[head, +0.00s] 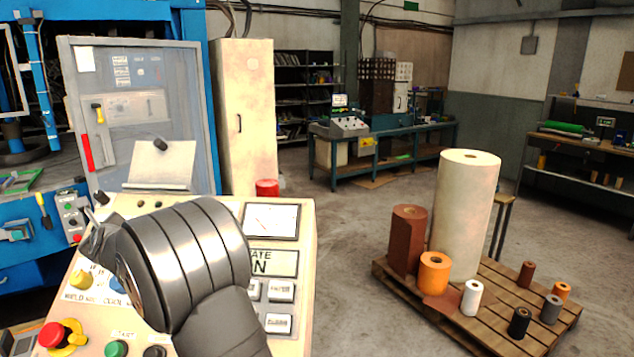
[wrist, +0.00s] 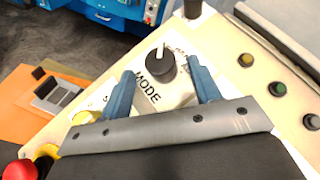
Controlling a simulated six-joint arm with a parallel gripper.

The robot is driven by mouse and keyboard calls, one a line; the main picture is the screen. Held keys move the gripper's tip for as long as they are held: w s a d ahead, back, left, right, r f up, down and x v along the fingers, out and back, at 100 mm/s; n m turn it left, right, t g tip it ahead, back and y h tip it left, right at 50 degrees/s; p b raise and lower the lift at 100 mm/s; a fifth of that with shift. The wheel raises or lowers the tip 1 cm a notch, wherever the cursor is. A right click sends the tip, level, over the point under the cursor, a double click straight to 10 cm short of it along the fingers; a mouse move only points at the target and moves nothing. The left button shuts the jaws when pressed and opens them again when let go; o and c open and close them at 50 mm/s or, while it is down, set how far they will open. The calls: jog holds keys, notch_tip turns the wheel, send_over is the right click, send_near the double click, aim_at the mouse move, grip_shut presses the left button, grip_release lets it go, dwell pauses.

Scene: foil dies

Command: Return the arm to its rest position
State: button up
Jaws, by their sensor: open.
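My gripper (wrist: 160,70) shows in the wrist view as two blue fingers spread apart over a cream control panel (wrist: 50,115). A black rotary knob (wrist: 161,72) with a white pointer lies between the fingers in that view, beside the word MODE. Gaps show on both sides of the knob, and I cannot tell the fingers' height above it. In the head view my dark grey arm covers the middle left of the panel (head: 305,225). My fingers and the MODE knob cannot be made out there.
The panel has a red mushroom button (head: 53,335), a green button (head: 116,349), a gauge (head: 271,221) and several push-buttons. A red cylinder (head: 267,187) stands behind it. A pallet (head: 497,335) with rolls is to the right. Open floor (head: 345,235) lies between.

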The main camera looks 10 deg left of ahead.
jog(key=shift+x, duration=1.95)
jog(key=shift+s+d+r, duration=0.1)
jog(key=v, duration=1.7)
jog(key=x, duration=1.8)
jog(key=shift+m+t, duration=0.3)
jog(key=m+t+h, duration=0.1)
jog(key=m+t, duration=0.3)
jog(key=shift+m+h, duration=0.4)
jog(key=shift+m+t+h, duration=1.5)
jog(key=shift+m, duration=0.9)
